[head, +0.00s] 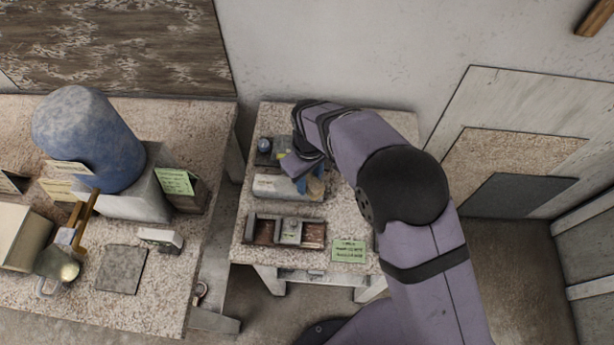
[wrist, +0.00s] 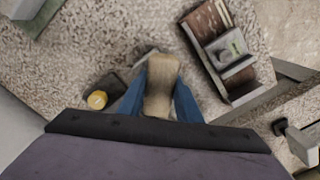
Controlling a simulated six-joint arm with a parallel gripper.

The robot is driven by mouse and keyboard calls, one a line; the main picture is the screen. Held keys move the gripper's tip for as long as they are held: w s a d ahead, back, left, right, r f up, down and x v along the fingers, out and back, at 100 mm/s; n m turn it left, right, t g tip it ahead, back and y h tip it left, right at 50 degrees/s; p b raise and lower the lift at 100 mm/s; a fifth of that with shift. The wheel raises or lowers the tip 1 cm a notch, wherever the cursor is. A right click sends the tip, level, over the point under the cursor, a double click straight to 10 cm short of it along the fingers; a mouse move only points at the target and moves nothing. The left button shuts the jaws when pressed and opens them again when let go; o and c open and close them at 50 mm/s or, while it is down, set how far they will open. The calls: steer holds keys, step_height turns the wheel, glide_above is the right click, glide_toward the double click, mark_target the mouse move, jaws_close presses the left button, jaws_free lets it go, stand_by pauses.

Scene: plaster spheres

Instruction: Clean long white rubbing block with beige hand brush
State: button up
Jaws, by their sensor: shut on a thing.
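The long white rubbing block (head: 272,187) lies on the speckled side table in the head view, between the brown tray and a dark pad. My gripper (head: 309,184) is over its right end, with blue fingers pointing down. In the wrist view my gripper (wrist: 160,105) is shut on the beige hand brush (wrist: 161,78), which sits between the two blue fingers. In the head view the brush is mostly hidden by my gripper. I cannot tell whether the brush touches the block. The block is largely hidden behind the brush in the wrist view.
A brown compartment tray (head: 262,231) with a grey piece in it stands at the table front, beside a green card (head: 349,250). A dark pad with a small round item (head: 264,145) lies behind the block. A cluttered table with a blue rounded form (head: 88,140) stands left across a gap.

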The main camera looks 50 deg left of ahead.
steer(key=shift+d, duration=0.15)
steer(key=shift+d, duration=0.45)
steer(key=shift+a+f, duration=0.1)
steer(key=shift+a, duration=1)
steer(key=shift+a, duration=0.15)
steer(key=shift+a+b, duration=0.3)
steer(key=shift+a, duration=0.7)
steer(key=shift+d, duration=1.15)
